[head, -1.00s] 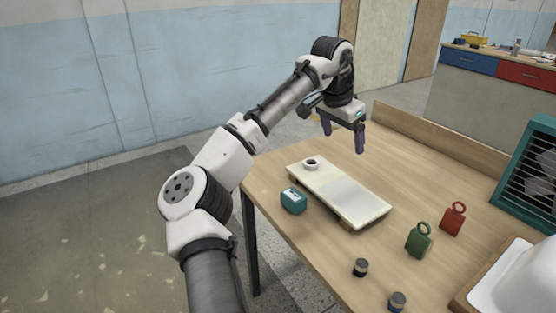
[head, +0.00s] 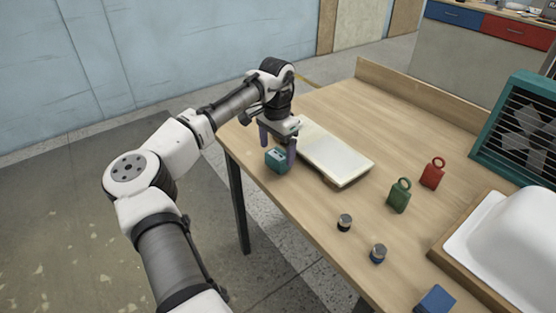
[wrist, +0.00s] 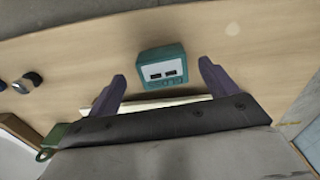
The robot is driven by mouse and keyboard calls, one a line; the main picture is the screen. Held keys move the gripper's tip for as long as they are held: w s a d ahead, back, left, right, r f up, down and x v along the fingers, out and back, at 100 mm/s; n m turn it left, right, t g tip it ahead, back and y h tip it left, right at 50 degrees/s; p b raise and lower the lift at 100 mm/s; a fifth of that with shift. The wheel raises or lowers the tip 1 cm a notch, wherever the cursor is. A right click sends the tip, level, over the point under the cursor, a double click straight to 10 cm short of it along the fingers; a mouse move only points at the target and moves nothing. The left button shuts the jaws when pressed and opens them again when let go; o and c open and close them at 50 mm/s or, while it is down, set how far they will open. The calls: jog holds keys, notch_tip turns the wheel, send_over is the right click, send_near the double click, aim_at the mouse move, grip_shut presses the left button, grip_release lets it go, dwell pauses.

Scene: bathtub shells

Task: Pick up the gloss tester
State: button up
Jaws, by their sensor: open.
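The gloss tester looks to be the small teal box (head: 277,160) with a pale face, standing on the wooden table near its left edge. In the wrist view my gripper (wrist: 161,80) is empty, with free room on both sides of the box. I see no contact.
A pale panel on a wooden base (head: 338,152) lies right beside the box. Green (head: 399,196) and red (head: 433,173) ringed tags stand farther right. A teal-framed rack (head: 520,130) stands at the right.

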aim_at(276, 155)
notch_tip(276, 155, down, 4)
jog(key=shift+w+a+f+p, duration=0.1)
jog(key=shift+p, duration=0.25)
jog(key=shift+c, duration=0.2)
jog(key=c, duration=1.1)
jog(key=shift+c, duration=0.2)
notch_tip(276, 155, up, 20)
jog(key=b, duration=0.1)
